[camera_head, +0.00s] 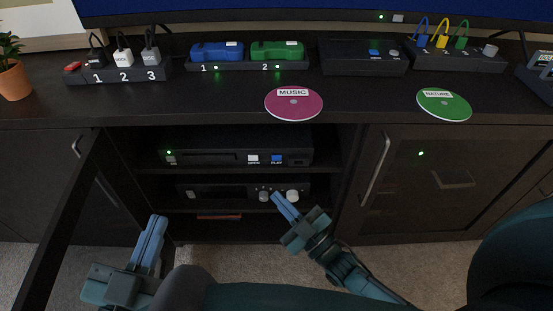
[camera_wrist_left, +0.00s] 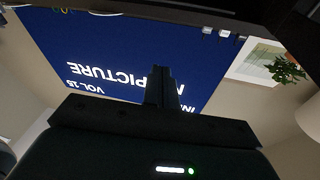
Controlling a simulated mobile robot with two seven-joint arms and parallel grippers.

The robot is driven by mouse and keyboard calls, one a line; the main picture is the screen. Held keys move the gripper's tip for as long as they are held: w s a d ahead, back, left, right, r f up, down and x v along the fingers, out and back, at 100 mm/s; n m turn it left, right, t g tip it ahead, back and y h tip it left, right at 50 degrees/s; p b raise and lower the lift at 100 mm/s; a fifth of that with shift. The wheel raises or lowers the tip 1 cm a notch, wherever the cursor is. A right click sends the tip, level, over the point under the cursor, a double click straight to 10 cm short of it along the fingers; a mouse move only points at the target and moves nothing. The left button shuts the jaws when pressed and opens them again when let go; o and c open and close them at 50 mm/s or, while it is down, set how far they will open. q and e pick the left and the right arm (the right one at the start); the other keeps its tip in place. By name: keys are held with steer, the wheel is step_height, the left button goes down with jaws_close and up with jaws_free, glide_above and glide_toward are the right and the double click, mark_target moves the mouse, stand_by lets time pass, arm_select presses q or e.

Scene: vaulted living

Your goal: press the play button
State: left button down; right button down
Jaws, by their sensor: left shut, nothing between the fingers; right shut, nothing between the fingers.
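The disc player (camera_head: 210,145) is a black box on the upper shelf of the cabinet's open middle bay. Its blue button marked PLAY (camera_head: 277,158) is on the front, right of a white OPEN button (camera_head: 253,158). A green light glows at its left end. My right gripper (camera_head: 276,197) is shut and empty, its blue fingers pointing up below the PLAY button, in front of the lower unit. They do not overlap the button in the picture. My left gripper (camera_head: 157,220) is shut and empty, low at the left; its fingers (camera_wrist_left: 158,85) also show in the left wrist view.
An amplifier-like unit (camera_head: 225,191) with knobs sits on the lower shelf. An open cabinet door (camera_head: 60,225) stands at the left. MUSIC (camera_head: 294,108) and NATURE (camera_head: 444,109) discs lie on the top. A television with a blue screen (camera_wrist_left: 110,50) fills much of the wrist view.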

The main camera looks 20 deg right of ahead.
mark_target(277, 158)
arm_select(q)
steer(key=b, duration=0.2)
steer(key=h+b, duration=0.1)
steer(key=b, duration=0.1)
steer(key=shift+w+d+r+t, duration=0.1)
steer(key=shift+d+r+t, duration=0.15)
steer(key=shift+d+t, duration=0.1)
arm_select(e)
steer(key=w+d, duration=0.2)
steer(key=w, duration=0.6)
steer(key=shift+w+d, duration=0.2)
steer(key=shift+w, duration=0.05)
arm_select(q)
steer(key=shift+f, duration=0.2)
steer(key=shift+r+n, duration=0.15)
steer(key=shift+n, duration=0.15)
arm_select(e)
steer(key=shift+w, duration=0.1)
stand_by(0.6)
arm_select(q)
steer(key=shift+f, duration=0.3)
arm_select(e)
steer(key=shift+w+d, duration=0.1)
steer(key=shift+w, duration=0.2)
